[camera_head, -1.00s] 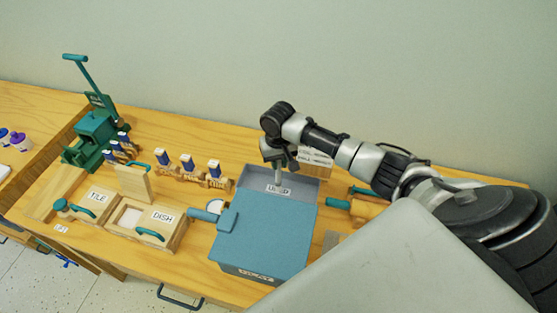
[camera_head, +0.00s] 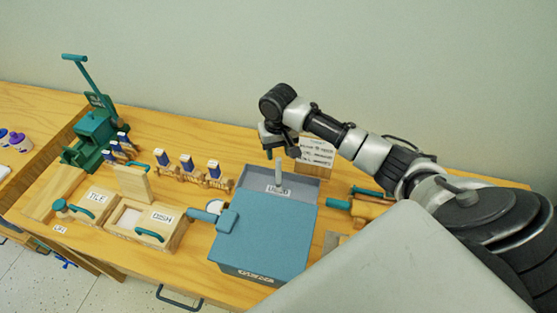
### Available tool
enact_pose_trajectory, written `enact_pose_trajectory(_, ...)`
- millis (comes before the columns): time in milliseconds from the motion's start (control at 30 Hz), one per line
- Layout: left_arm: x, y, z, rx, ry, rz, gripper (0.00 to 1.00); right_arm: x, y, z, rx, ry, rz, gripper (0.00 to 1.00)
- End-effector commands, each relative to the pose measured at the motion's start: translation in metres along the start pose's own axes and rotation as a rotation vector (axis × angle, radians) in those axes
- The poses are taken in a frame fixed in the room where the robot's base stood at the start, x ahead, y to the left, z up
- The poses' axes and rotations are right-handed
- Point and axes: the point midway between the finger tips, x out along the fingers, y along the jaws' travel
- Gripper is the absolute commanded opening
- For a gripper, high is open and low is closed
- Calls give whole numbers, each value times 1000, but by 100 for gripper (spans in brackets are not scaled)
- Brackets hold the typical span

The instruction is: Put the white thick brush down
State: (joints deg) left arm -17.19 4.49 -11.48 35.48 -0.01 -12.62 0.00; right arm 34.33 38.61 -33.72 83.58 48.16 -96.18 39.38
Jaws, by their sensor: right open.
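My right gripper (camera_head: 279,148) is above the open back compartment of the blue box (camera_head: 262,232), with its fingers pointing down. It is open. A thin pale grey-green stick (camera_head: 278,172), which looks like the brush's handle, stands about upright just below the fingers, in front of the label in the compartment. The brush's bristle end cannot be made out. I cannot tell whether the stick still touches a finger. My left gripper is not in view.
The blue box has a closed lid part in front. Wooden boxes labelled TILE (camera_head: 95,196) and DISH (camera_head: 148,226) stand to the left, with a green press (camera_head: 95,135) beyond. A wooden roller (camera_head: 370,205) and a white sign (camera_head: 316,152) are near my right arm.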

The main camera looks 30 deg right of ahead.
Motion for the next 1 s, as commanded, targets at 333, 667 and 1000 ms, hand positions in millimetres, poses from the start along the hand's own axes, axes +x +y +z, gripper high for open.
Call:
enact_pose_trajectory(333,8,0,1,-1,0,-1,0,-62,0,-1,0,3,-2,43)
enact_pose_trajectory(667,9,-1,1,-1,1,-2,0,-71,0,0,1,-1,0,43)
enact_pose_trajectory(1000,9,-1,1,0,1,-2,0,-70,0,0,1,0,0,43)
